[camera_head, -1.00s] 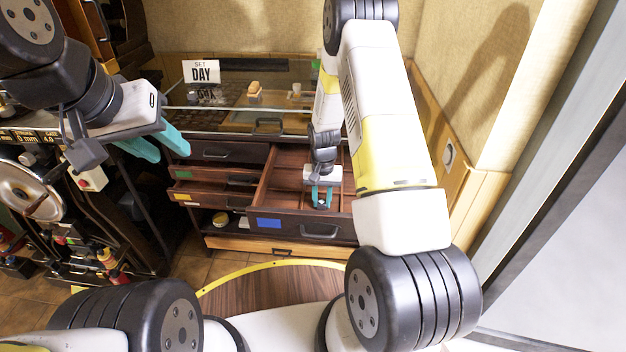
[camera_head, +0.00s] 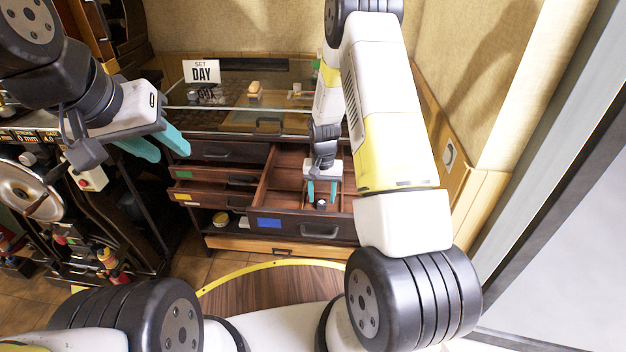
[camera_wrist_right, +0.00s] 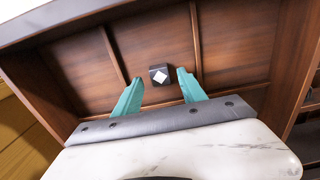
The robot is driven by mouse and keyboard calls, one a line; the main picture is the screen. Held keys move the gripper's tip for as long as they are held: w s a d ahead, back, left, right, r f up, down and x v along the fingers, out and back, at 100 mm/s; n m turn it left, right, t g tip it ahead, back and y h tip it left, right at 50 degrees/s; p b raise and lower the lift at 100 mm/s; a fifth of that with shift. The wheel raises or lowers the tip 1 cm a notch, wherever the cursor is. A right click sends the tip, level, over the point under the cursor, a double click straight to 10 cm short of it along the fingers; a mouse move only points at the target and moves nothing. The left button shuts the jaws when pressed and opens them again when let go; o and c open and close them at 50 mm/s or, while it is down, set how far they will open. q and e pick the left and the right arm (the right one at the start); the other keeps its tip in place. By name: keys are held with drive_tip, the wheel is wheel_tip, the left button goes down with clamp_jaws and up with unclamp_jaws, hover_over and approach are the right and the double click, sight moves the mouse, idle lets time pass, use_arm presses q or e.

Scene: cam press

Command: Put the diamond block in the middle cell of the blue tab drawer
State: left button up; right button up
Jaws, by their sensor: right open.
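The diamond block (camera_head: 321,204), a small dark block with a white diamond on its top, lies in the pulled-out blue tab drawer (camera_head: 318,230). In the right wrist view the block (camera_wrist_right: 160,75) sits between two dividers, in the middle cell of the drawer (camera_wrist_right: 235,50). My right gripper (camera_head: 322,192) is just above it, open, with the teal fingers on either side and apart from the block. My left gripper (camera_head: 165,150) is off to the left, away from the drawer, with its fingers apart and empty.
Green tab (camera_head: 184,174) and yellow tab (camera_head: 183,197) drawers stand to the left of the open drawer. A glass-topped counter with a DAY sign (camera_head: 202,72) is behind. A machine with a metal wheel (camera_head: 38,190) stands at far left.

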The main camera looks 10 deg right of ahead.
wheel_tip(320, 180, up, 10)
wheel_tip(320, 180, up, 9)
drive_tip(key=t, duration=0.1)
hover_over(322, 202)
drive_tip(key=s, duration=0.2)
drive_tip(key=s+a+r+n+t+y, duration=0.1)
drive_tip(key=s+r, duration=0.2)
drive_tip(key=r, duration=0.3)
drive_tip(key=s+r+n+t, duration=0.1)
drive_tip(key=s+r, duration=0.3)
drive_tip(key=r, duration=0.1)
drive_tip(key=s+r+n+t, duration=0.1)
drive_tip(key=s+r, duration=0.3)
drive_tip(key=s, duration=0.4)
drive_tip(key=s+a+r+t+y, duration=0.1)
drive_tip(key=s+r+t, duration=0.1)
drive_tip(key=s+r, duration=0.3)
drive_tip(key=s, duration=0.2)
drive_tip(key=shift+s+a+n, duration=0.2)
drive_tip(key=shift+s+n, duration=0.15)
drive_tip(key=shift+n, duration=0.05)
